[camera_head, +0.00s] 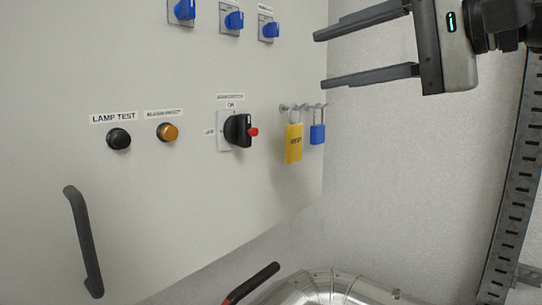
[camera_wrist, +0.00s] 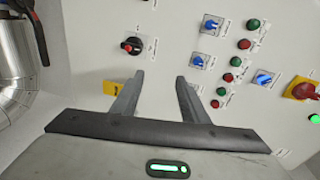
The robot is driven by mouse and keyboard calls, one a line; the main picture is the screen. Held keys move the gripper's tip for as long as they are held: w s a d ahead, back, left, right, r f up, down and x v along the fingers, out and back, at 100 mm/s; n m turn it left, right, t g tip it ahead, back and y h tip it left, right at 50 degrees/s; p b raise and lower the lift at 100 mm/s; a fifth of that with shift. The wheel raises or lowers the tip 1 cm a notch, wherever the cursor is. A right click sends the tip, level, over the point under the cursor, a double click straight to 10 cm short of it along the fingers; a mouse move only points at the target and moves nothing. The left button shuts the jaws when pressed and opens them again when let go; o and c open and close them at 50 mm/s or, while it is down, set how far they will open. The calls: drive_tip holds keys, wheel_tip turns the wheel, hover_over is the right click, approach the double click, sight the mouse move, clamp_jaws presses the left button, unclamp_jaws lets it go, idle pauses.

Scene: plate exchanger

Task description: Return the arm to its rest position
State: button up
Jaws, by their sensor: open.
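My gripper (camera_head: 322,59) is at the upper right of the head view, in front of the right end of the panel and the grey wall. Its two dark fingers point left and are spread apart with nothing between them. In the wrist view my gripper (camera_wrist: 162,78) also shows open and empty, its fingers toward the panel face. No finger visibly touches the panel.
The pale panel (camera_head: 200,190) carries a black rotary switch (camera_head: 238,131), a black button (camera_head: 118,138), an amber lamp (camera_head: 168,132) and blue switches (camera_head: 234,20). A yellow padlock (camera_head: 293,143) and a blue padlock (camera_head: 317,134) hang on a rack. A silver pipe (camera_head: 330,289) lies below.

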wheel_tip(320, 180, down, 20)
drive_tip(key=s+n+g+h, duration=0.2)
drive_tip(key=g+h, duration=0.1)
drive_tip(key=h, duration=0.2)
drive_tip(key=s+d+f+n+g+h, duration=0.1)
drive_tip(key=s+d+f+n+h, duration=0.1)
drive_tip(key=f, duration=0.7)
drive_tip(key=s+d+f+n+g+h+p, duration=0.1)
drive_tip(key=s+f+n+h, duration=0.3)
drive_tip(key=f, duration=0.5)
drive_tip(key=shift+s+d+f+h, duration=0.25)
drive_tip(key=shift+d+f+h, duration=0.15)
drive_tip(key=shift+d, duration=0.5)
